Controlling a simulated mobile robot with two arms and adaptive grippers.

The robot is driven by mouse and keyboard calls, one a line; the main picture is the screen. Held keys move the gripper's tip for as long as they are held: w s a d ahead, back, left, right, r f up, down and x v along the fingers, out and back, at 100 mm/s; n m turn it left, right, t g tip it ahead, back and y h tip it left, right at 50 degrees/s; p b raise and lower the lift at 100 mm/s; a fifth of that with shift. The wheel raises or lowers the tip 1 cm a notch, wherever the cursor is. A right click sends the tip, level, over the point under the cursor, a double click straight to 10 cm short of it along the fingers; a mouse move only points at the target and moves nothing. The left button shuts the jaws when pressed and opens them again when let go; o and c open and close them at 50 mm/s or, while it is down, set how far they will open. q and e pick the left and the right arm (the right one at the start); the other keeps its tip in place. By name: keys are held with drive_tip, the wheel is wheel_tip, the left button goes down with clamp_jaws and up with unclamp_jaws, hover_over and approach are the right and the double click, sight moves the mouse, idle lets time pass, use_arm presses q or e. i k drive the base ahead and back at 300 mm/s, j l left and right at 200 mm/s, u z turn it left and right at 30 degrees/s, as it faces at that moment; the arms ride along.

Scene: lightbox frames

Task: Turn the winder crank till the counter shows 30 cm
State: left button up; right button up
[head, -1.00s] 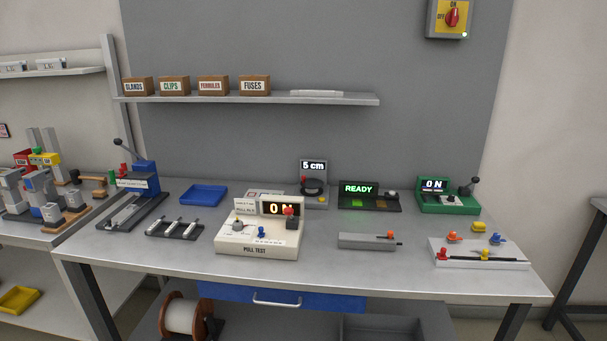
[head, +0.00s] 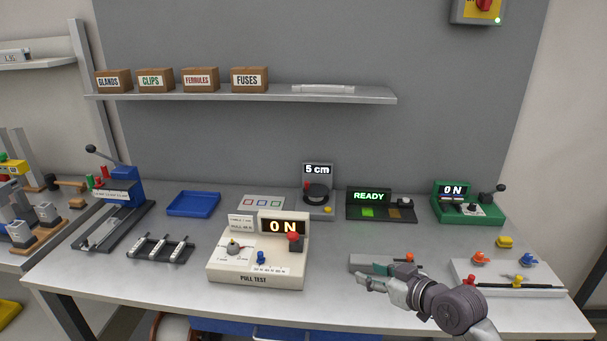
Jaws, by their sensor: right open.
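The winder (head: 318,189) is a grey upright unit at the back middle of the bench. Its counter (head: 317,170) reads 5 cm. A dark round wheel sits on its front with a small red knob at the upper left, which looks like the crank. My right gripper (head: 363,282) is in the head view at the front right of the bench, over the near edge of a grey bar-shaped fixture. It is open and empty, apart from the winder and well in front of it. My left gripper is not in view.
The PULL TEST box (head: 258,264) stands front middle, left of my right gripper. The READY unit (head: 378,206) is right of the winder, and a green tester (head: 468,204) is farther right. A blue tray (head: 193,203) lies at the left. A shelf (head: 240,98) hangs above.

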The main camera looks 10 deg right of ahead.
sight(315, 195)
drive_tip(key=i, duration=1.35)
